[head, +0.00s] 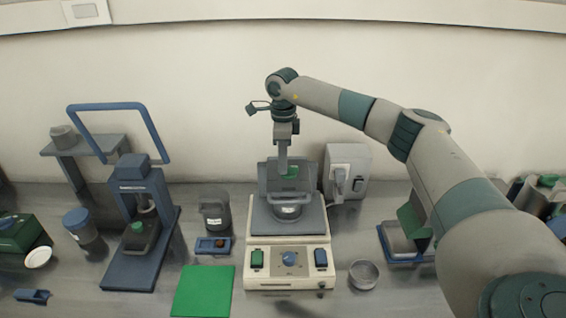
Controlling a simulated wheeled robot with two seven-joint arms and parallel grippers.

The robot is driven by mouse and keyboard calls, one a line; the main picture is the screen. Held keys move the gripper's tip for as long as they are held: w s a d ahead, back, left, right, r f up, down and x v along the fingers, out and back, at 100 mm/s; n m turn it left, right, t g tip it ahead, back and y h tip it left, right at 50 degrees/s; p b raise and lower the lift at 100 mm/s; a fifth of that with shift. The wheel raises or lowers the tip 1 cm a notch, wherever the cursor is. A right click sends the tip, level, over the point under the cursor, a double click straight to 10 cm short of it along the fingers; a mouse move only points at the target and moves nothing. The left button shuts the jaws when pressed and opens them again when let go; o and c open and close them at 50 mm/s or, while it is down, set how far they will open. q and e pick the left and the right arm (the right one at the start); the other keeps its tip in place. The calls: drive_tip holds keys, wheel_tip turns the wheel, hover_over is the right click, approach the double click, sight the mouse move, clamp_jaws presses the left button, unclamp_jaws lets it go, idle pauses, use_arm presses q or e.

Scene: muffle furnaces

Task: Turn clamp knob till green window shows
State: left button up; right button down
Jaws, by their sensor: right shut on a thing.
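My right gripper (283,160) points straight down above the cream device (290,278), at the dark upright part (271,176) on its top. Its jaws are shut on a small part there, which appears to be the clamp knob; the fingers hide most of it. A small green patch (292,173) shows right beside the fingertips; I cannot tell whether it is the window or part of the knob. A grey metal cup (288,210) sits in front on the dark top plate. My left gripper is not in view.
A blue press stand (140,265) and a dark lidded jar (215,214) stand to the left. A green mat (203,291) lies in front. A grey-white box (347,172) stands close behind right, and a small metal dish (363,274) sits right of the device.

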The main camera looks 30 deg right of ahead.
drive_tip(key=shift+w+d+f+m+b, duration=0.1)
drive_tip(key=shift+w+f+m+b, duration=0.05)
drive_tip(key=shift+m+b, duration=1.15)
drive_tip(key=shift+m, duration=0.5)
drive_tip(key=shift+r, duration=0.2)
drive_tip(key=c, duration=1.8)
unclamp_jaws()
